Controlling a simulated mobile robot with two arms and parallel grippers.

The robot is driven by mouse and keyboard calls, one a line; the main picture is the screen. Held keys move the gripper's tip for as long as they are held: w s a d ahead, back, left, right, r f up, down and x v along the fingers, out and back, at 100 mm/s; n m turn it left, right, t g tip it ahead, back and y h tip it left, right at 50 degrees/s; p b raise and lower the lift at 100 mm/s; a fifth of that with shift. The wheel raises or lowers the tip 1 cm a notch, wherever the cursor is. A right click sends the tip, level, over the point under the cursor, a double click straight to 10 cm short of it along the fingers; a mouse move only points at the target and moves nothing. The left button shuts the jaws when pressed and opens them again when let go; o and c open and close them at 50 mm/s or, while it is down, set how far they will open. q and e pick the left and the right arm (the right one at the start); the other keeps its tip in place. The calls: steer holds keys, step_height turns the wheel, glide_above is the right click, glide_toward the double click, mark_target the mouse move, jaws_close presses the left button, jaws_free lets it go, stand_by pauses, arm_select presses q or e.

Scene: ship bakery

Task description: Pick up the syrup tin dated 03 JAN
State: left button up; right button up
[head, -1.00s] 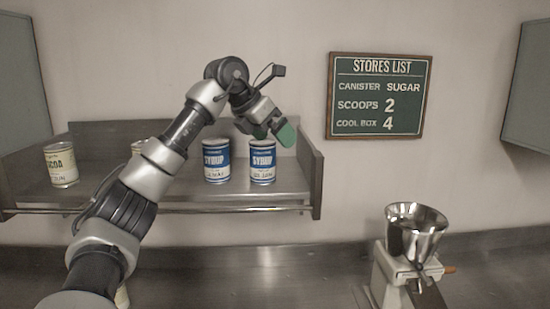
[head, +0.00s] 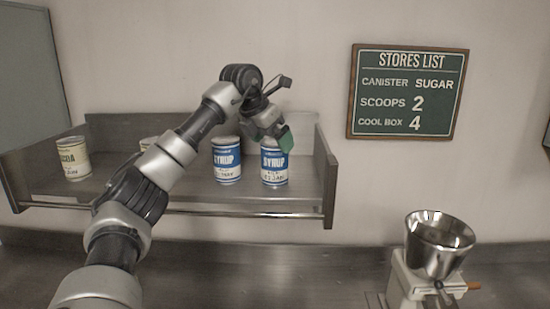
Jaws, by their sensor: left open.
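Two blue-and-white syrup tins stand upright on the metal shelf (head: 100,178). The left syrup tin (head: 227,160) has a date that is too small to read surely. The right syrup tin (head: 274,163) has a date that seems to end in 3 JAN; its first digit is unclear. My left gripper (head: 282,138), with green fingertips, is open at the top of the right tin and hides part of its upper edge. I cannot tell whether it touches the tin. My right gripper is not in view.
The shelf has a front rail (head: 250,211) and a raised right end (head: 325,175). A metal-bowled machine (head: 438,250) stands below right.

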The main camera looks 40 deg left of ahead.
arm_select(q)
steer(key=shift+p+x, duration=0.35)
steer(key=shift+x, duration=0.9)
steer(key=shift+w+a+f, duration=0.1)
steer(key=shift+w+f, duration=0.05)
steer(key=shift+c, duration=0.6)
steer(key=c, duration=1.2)
